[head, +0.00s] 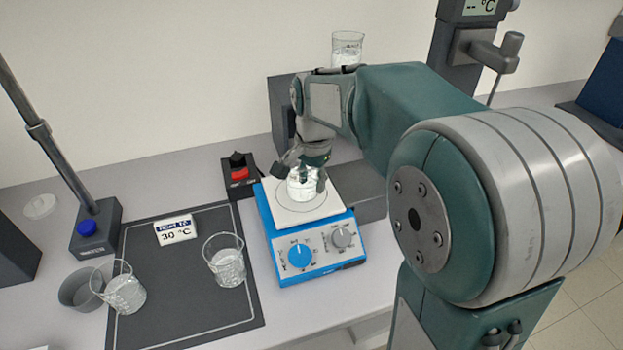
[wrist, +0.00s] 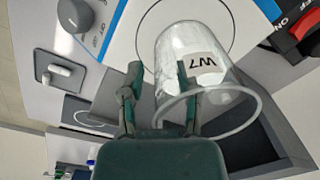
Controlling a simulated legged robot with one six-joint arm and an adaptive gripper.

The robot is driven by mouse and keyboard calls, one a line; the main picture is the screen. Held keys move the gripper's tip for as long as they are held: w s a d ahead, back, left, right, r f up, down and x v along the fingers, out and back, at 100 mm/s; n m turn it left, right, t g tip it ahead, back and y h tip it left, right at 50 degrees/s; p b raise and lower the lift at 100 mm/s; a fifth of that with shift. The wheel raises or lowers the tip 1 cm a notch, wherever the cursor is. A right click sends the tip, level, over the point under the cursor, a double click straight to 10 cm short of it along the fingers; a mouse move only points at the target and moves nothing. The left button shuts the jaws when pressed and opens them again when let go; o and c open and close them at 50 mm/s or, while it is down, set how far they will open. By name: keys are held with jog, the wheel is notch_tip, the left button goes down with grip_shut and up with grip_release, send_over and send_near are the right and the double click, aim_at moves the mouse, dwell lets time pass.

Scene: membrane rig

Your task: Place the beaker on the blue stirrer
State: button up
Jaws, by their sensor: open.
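The beaker (head: 302,186) is clear glass and stands on the pale square top plate of the blue stirrer (head: 318,257). In the wrist view the beaker (wrist: 215,45) is large and carries a W7 label, and the stirrer's plate (wrist: 150,30) lies under its base. My gripper (wrist: 158,82) is open at the beaker's rim. One finger is outside the glass on the left; the other overlaps the beaker, seemingly inside its wall. In the head view my gripper (head: 303,165) is just over the beaker and partly hides it.
Two more beakers (head: 226,262) (head: 124,293) stand at the dark mat (head: 190,300) with a 30 °C sign (head: 175,230). A red-switch box (head: 238,174) sits behind the stirrer. Another beaker (head: 347,48) stands high behind my arm. A stand (head: 95,225) is at left.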

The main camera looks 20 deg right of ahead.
notch_tip(320, 180, up, 12)
jog(key=s+f+n+t, duration=0.2)
jog(key=s+f+n, duration=0.2)
jog(key=s, duration=0.5)
jog(key=s+a+f+n+t, duration=0.1)
jog(key=s+f+n+t, duration=0.2)
jog(key=s+n, duration=0.3)
jog(key=s+f, duration=0.1)
jog(key=s, duration=0.3)
jog(key=shift+a+n, duration=0.25)
jog(key=shift+n, duration=0.15)
